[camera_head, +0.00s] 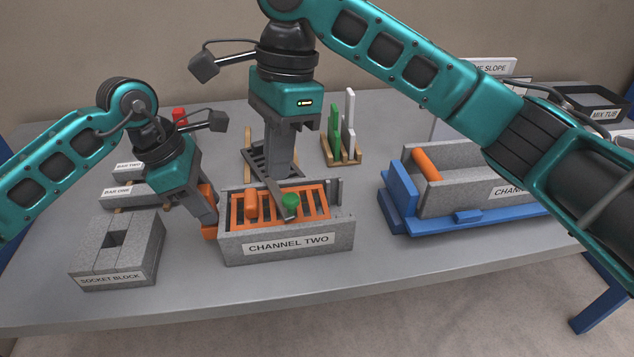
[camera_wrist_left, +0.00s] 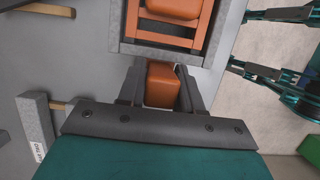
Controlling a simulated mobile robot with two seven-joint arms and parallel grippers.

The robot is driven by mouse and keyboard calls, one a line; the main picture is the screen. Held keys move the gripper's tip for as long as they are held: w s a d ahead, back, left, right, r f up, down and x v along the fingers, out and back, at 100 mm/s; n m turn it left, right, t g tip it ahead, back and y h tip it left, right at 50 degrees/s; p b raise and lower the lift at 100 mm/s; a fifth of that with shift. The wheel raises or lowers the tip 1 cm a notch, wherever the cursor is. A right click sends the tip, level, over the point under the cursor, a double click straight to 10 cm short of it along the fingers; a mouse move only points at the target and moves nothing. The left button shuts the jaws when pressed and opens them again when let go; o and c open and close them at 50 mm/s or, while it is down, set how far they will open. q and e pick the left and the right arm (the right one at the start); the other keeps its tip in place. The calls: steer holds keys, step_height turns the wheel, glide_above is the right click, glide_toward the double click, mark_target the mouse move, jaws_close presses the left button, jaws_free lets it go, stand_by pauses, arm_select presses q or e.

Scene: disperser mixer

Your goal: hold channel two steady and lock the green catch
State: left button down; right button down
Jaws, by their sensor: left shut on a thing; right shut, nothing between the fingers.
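Channel two (camera_head: 287,243) is a grey speckled trough on the table with an orange slotted grate (camera_head: 312,205) inside. The green catch (camera_head: 290,200) is a round green knob on the grate, beside a slanted grey bar. An orange grip (camera_head: 250,206) stands on the grate to its left. My left gripper (camera_head: 210,215) is shut on an orange side handle (camera_wrist_left: 162,85) at the trough's left end; the trough wall shows just beyond it in the left wrist view. My right gripper (camera_head: 281,172) is shut and empty, pointing down just above and behind the green catch. Whether it touches anything there is unclear.
A grey socket block (camera_head: 118,252) stands at the left front. Behind channel two are a dark slotted rack (camera_head: 258,160) and a wooden stand (camera_head: 342,155) with green and white plates. Another channel trough (camera_head: 465,190) sits in a blue cradle (camera_head: 400,205) at the right.

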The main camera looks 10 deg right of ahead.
arm_select(q)
steer(key=shift+s+f, duration=0.15)
steer(key=shift+f, duration=0.1)
arm_select(e)
steer(key=s+d+f+m+t+y, duration=0.1)
steer(key=d+f+m+t+y, duration=0.15)
steer(key=d+y, duration=0.45)
steer(key=d+f+m+t+y, duration=0.15)
steer(key=d+m+y, duration=0.25)
steer(key=d, duration=0.7)
steer(key=x, duration=1.3)
steer(key=shift+a+r, duration=0.3)
steer(key=shift+a, duration=0.1)
steer(key=shift+m, duration=0.25)
